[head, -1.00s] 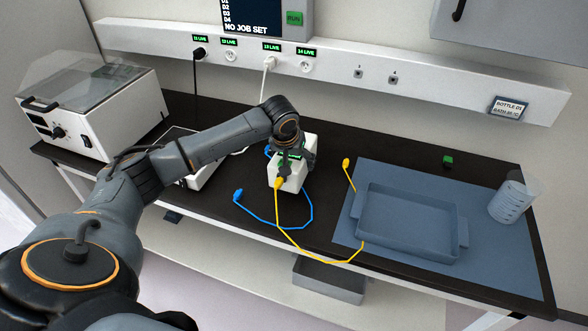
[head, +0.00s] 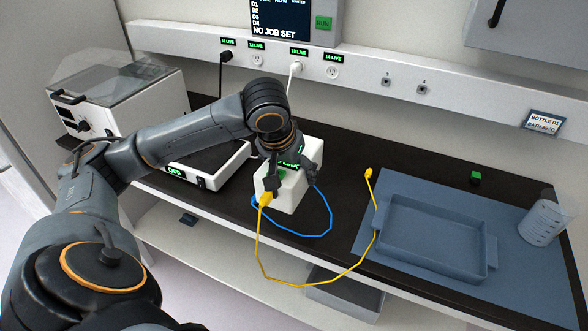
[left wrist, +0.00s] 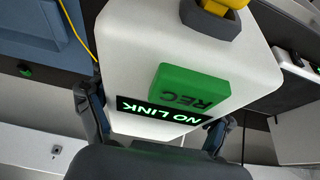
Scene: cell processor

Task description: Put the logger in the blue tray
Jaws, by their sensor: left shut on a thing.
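The logger (head: 290,193) is a white box with a green REC button (left wrist: 190,86) and a lit NO LINK display, clear in the left wrist view (left wrist: 130,45). My left gripper (head: 288,168) is shut on it, one finger on each side, near the front of the bench. I cannot tell how far it is above the bench top. A yellow cable (head: 258,245) is plugged into the logger; its other plug (head: 369,174) lies beside the blue mat. The blue tray (head: 430,245) is empty at the right. My right gripper is not in view.
The blue mat (head: 385,275) lies under the tray, with a measuring beaker (head: 543,222) at its right. A small green block (head: 475,177) is behind the tray. A blue cable (head: 325,220) lies by the logger. A white device marked OFF (head: 205,170) stands at left.

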